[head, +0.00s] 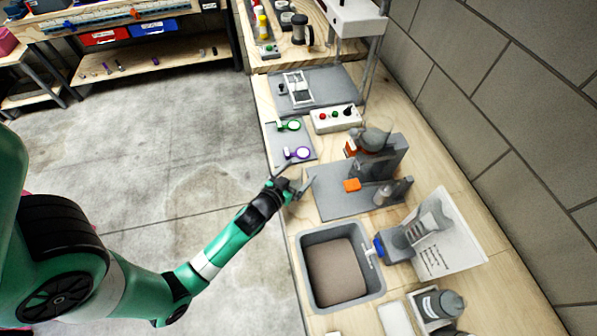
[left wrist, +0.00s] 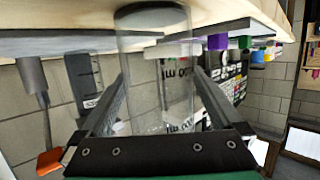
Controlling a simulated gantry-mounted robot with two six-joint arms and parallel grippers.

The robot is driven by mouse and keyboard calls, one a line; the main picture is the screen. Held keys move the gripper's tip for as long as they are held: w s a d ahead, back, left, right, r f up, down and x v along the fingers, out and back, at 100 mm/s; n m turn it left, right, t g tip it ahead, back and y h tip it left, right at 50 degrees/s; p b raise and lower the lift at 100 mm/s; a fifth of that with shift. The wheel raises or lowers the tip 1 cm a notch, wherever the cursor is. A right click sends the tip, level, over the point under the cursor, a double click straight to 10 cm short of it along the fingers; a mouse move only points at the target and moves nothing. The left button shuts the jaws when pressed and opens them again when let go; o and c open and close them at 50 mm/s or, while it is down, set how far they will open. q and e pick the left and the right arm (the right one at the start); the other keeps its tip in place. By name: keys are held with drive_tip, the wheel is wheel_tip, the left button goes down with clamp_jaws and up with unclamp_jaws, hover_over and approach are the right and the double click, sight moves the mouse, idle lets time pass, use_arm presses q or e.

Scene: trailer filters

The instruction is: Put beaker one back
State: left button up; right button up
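A clear glass beaker (left wrist: 150,65) stands out in the left wrist view, between the two fingers of my left gripper (left wrist: 160,72). The fingers lie along both sides of the glass, and the gap matches its width. In the head view my left gripper (head: 298,186) is at the bench's left edge, just below the small grey mat (head: 277,151). The beaker is too clear to make out there. On that mat are a purple-ringed piece (head: 297,153) and a green-ringed piece (head: 289,125). My right gripper is not in view.
A grey plate (head: 330,203) with an orange block (head: 352,185) and a dark apparatus (head: 377,155) lies right of the gripper. A grey basin (head: 310,233) is nearer. A button box (head: 336,119) stands behind. The floor (head: 190,130) left of the bench is clear.

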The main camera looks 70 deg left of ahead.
use_arm(q)
drive_tip(key=shift+r, duration=0.25)
drive_tip(key=v, duration=1.2)
